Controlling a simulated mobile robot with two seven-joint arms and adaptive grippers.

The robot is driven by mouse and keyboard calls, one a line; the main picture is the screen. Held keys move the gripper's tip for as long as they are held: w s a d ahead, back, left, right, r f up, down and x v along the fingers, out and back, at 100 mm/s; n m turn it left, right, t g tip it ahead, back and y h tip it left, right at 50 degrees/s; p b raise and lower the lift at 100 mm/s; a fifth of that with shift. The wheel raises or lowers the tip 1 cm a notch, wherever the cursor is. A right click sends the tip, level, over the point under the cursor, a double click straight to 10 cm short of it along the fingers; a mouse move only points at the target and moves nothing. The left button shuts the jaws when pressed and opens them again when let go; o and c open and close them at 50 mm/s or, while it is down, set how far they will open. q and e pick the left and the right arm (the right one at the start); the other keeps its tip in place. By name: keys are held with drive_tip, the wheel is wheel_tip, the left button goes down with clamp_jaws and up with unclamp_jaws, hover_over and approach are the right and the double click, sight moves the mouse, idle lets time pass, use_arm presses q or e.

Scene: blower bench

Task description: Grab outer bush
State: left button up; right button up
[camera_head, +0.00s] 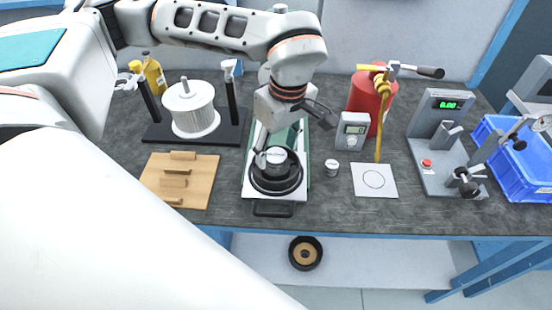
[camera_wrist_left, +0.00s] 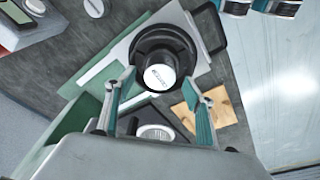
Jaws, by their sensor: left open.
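A black stepped round part with a silver-capped cylinder (camera_head: 276,156) sits on a white-and-green tray (camera_head: 249,184). I cannot tell for sure which piece is the outer bush. The silver cap also shows in the left wrist view (camera_wrist_left: 160,77), with the black round flange (camera_wrist_left: 163,40) around it. My left gripper (camera_head: 291,130) is above the tray, pointing down at the cap. In the left wrist view its open fingers (camera_wrist_left: 161,98) stand on either side below the cap, apart from it. My right gripper is not in view.
A small silver cylinder (camera_head: 331,168) and a grey meter (camera_head: 352,131) stand right of the tray, near a red cylinder (camera_head: 361,97) and a white marked plate (camera_head: 374,180). A wooden board (camera_head: 155,192) and a white spool (camera_head: 193,110) are on the left. A black ring (camera_head: 305,266) lies on the lower shelf.

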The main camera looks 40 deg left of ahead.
use_arm(q)
drive_tip(key=shift+a+f, duration=0.1)
drive_tip(key=shift+f, duration=0.65)
drive_tip(key=c, duration=1.4)
drive_tip(key=shift+w+r, duration=0.1)
